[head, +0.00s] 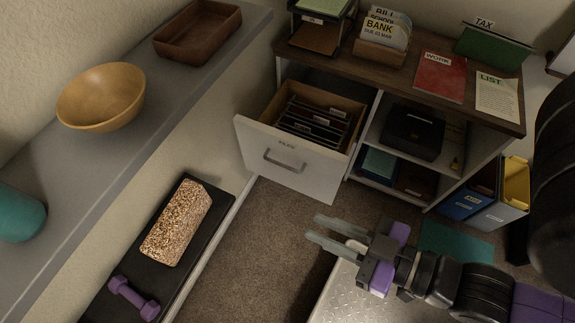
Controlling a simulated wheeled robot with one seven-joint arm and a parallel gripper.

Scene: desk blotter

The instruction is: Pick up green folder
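A dark green folder (492,46) with a white tab reading TAX stands on the wooden top of the white cabinet, towards its back right corner. My gripper (314,229) is in front of the cabinet, lower and well left of the folder, pointing left. Its two fingers are apart with nothing between them.
A red WORK folder (440,76), a BANK card holder (379,52) and a tray with light green paper (323,8) share the cabinet top. An open file drawer (291,157) juts out. Blue and yellow binders (500,204) stand at right.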

